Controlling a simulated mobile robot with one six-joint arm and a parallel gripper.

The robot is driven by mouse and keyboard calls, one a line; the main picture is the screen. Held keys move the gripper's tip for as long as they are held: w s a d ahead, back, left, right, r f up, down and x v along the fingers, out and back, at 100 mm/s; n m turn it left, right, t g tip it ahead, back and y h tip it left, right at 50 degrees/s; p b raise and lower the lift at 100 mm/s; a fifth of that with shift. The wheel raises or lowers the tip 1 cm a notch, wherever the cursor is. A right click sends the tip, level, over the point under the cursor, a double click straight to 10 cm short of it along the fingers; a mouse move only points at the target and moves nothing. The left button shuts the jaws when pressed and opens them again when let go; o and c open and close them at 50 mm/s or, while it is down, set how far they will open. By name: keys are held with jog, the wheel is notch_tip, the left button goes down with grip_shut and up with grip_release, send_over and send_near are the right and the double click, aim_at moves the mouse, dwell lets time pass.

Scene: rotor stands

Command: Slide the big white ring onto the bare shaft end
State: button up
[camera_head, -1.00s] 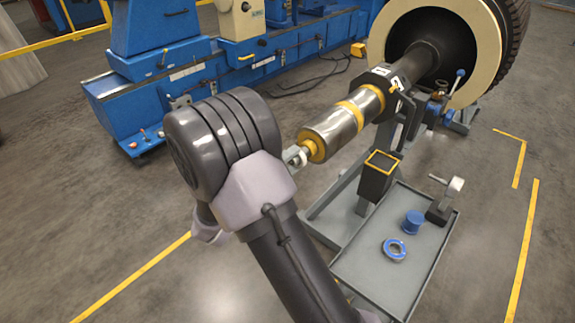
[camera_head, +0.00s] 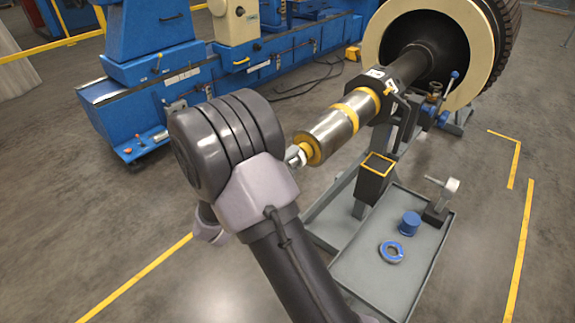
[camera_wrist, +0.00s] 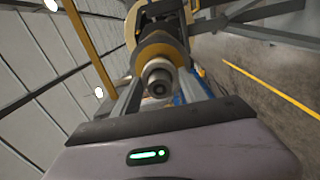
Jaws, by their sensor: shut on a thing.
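The shaft (camera_head: 330,132) is a shiny steel cylinder with yellow bands, lying level on a stand; its near end points at my gripper. In the wrist view its stepped grey end (camera_wrist: 158,82) faces me, with a yellow collar behind it. My gripper (camera_head: 295,156) is mostly hidden behind my arm in the head view. A small part of a white ring (camera_head: 302,157) shows at its jaws, right by the shaft's end, and the jaws are shut on it. I cannot tell whether the ring is around the shaft end or just in front of it.
A grey tray (camera_head: 345,272) beside the stand holds a blue-and-grey ring (camera_head: 391,251) and a blue cylinder (camera_head: 409,223). A yellow-rimmed black box (camera_head: 375,175) is below the shaft. A blue machine (camera_head: 235,75) stands behind. The floor at left is clear.

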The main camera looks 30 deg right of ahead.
jog(key=shift+w+d, duration=0.15)
jog(key=shift+d, duration=0.3)
jog(key=o, duration=1.8)
jog(key=shift+o, duration=0.2)
jog(key=v, duration=0.9)
jog(key=shift+b, duration=0.4)
